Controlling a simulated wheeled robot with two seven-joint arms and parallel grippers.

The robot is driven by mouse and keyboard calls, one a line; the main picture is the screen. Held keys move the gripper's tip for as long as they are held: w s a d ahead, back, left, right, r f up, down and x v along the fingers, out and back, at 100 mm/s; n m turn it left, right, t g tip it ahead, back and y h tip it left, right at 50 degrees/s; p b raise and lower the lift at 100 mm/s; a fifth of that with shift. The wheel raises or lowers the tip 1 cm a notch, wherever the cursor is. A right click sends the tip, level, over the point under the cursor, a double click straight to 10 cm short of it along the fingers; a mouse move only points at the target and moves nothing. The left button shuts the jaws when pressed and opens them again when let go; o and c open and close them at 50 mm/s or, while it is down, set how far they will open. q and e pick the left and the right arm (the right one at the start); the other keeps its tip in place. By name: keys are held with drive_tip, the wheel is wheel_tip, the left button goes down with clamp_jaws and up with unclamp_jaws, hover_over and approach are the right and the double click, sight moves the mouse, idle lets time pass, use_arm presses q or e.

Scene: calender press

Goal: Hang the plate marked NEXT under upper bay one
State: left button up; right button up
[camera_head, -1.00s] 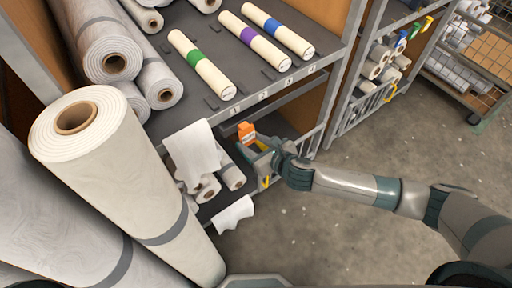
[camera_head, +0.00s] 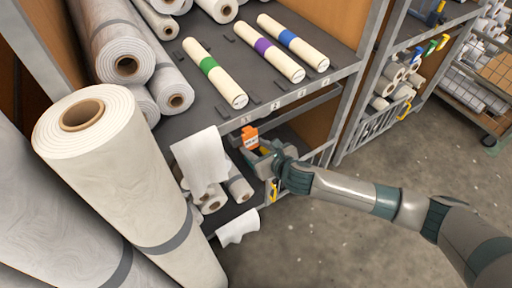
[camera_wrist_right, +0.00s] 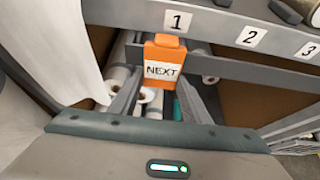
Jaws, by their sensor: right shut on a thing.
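The orange plate marked NEXT (camera_wrist_right: 164,66) is upright between the fingers of my right gripper (camera_wrist_right: 163,92), which is shut on it. In the head view, the plate (camera_head: 251,140) shows just below the shelf edge, close to label 1 (camera_head: 246,119). In the right wrist view, label 1 (camera_wrist_right: 177,21) is on the grey shelf edge above the plate, a little right of its centre. The plate's top overlaps a lower grey rail (camera_wrist_right: 240,70) in that view; whether they touch I cannot tell. My left gripper is out of view.
A white sheet (camera_head: 201,160) hangs from the shelf left of the plate. Rolls with green (camera_head: 214,72), purple (camera_head: 266,50) and blue (camera_head: 293,42) bands lie on the upper shelf. A large roll (camera_head: 120,170) leans at left.

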drive_tip(key=shift+f, duration=0.25)
drive_tip(key=o, duration=1.4)
drive_tip(key=shift+s, duration=0.1)
drive_tip(key=b+v, duration=0.2)
drive_tip(key=v, duration=1.5)
drive_tip(key=shift+s+r, duration=0.1)
